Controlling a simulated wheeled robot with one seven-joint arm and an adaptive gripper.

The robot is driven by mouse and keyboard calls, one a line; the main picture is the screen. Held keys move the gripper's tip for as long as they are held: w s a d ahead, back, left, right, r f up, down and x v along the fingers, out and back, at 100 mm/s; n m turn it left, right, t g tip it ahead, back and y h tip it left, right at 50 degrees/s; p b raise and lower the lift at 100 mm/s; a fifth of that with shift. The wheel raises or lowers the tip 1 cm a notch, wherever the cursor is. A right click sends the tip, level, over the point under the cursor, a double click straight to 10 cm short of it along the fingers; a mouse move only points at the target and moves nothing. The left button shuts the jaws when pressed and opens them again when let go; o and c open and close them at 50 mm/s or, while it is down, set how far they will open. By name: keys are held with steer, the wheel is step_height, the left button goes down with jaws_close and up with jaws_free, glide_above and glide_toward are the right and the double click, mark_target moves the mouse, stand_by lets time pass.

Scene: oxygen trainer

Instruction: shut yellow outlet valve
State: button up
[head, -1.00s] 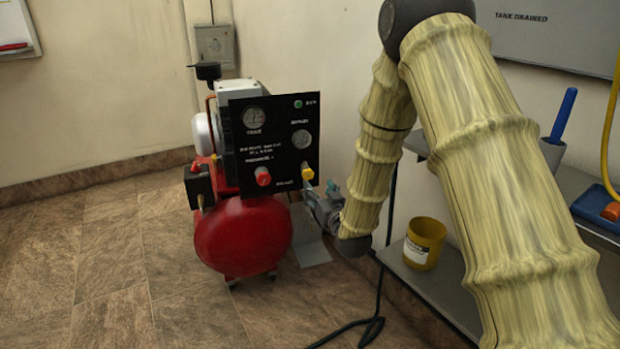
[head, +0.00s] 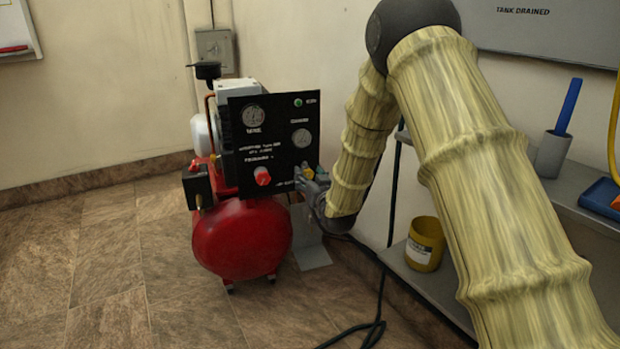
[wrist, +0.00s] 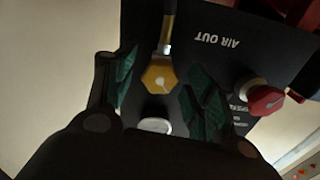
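The yellow outlet valve knob (head: 308,172) is at the lower right of the black panel (head: 285,115) on the compressor. In the wrist view the yellow knob (wrist: 158,75) is six-sided with a white mark on its face, and "AIR OUT" is printed upside down beside it. My gripper (head: 312,184) is at the panel's lower right corner and partly covers the knob in the head view. In the wrist view my gripper (wrist: 162,88) is open, with a green-padded finger on each side of the knob. Gaps show between the knob and both fingers.
A red knob (head: 262,176) is left of the yellow one; it also shows in the wrist view (wrist: 266,100). The red tank (head: 242,240) is below the panel. A shelf with a yellow cup (head: 424,243) stands at the right. A black cable lies on the floor.

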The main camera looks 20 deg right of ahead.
steer(key=c, duration=1)
steer(key=shift+o, duration=0.2)
steer(key=shift+r+p, duration=0.1)
steer(key=shift+p, duration=0.25)
steer(key=m+p, duration=0.2)
steer(key=m, duration=0.1)
steer(key=shift+d+r+p, duration=0.1)
steer(key=shift+p, duration=0.2)
steer(key=shift+f+m+p, duration=0.2)
steer(key=shift+m+p, duration=1.2)
steer(key=shift+m, duration=0.8)
steer(key=o, duration=1)
